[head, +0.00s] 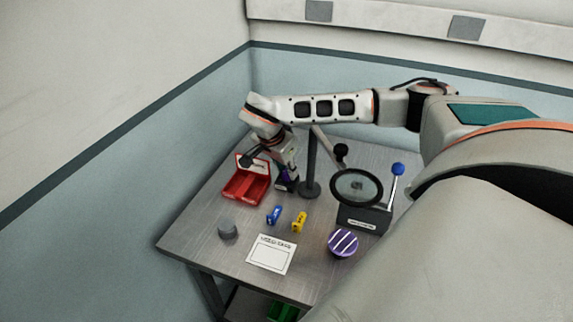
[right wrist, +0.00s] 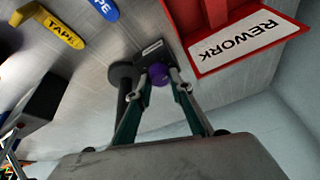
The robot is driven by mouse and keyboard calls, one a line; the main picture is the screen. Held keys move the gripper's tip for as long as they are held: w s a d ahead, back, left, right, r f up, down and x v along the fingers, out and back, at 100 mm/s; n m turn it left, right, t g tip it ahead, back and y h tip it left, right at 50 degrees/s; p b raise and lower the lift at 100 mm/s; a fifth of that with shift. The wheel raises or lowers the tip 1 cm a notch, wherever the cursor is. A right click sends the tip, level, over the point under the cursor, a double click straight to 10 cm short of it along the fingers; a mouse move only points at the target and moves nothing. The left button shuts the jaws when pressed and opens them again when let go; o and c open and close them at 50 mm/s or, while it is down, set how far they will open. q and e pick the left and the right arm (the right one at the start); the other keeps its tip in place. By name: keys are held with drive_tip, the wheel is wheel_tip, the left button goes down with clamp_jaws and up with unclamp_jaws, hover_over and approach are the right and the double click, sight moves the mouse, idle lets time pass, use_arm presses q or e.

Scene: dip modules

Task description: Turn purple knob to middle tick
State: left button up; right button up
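The purple knob (right wrist: 158,75) shows in the right wrist view, on a small dark unit with a pale label (right wrist: 152,48). In the head view that unit (head: 287,185) stands near the back of the table, and my right gripper (head: 288,168) is over it, hiding most of the knob. In the right wrist view my right gripper's fingertips (right wrist: 161,82) are apart, one on each side of the knob. I cannot tell whether they touch it. The knob's ticks and pointer cannot be made out. My left gripper is not in view.
A red rework bin (head: 246,188) stands left of the knob unit. A magnifier (head: 357,187) on a dark post (head: 311,165) is close on the right. Blue (head: 274,215) and yellow (head: 299,222) tape pieces lie in front. A striped purple-white disc (head: 343,242) sits front right.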

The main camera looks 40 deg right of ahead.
clamp_jaws()
drive_tip(key=m+g, duration=0.1)
drive_tip(key=m, duration=0.3)
drive_tip(key=shift+w+m+g, duration=0.2)
drive_tip(key=shift+m+g, duration=0.1)
drive_tip(key=shift+g, duration=0.1)
drive_tip(key=m+g, duration=0.1)
drive_tip(key=m, duration=0.1)
drive_tip(key=m+g, duration=0.1)
drive_tip(key=m, duration=0.2)
drive_tip(key=shift+y, duration=0.3)
drive_tip(key=m, duration=0.3)
drive_tip(key=m+g+y, duration=0.1)
drive_tip(key=m, duration=0.1)
drive_tip(key=shift+w+m+y, duration=0.15)
drive_tip(key=shift+m+y, duration=0.15)
drive_tip(key=shift+m, duration=0.1)
drive_tip(key=shift+d+m+g+y, duration=0.1)
drive_tip(key=shift+m+g+y, duration=0.25)
drive_tip(key=shift+m, duration=0.8)
drive_tip(key=shift+m+g+y, duration=0.15)
drive_tip(key=shift+m+y, duration=0.4)
drive_tip(key=shift+m, duration=0.6)
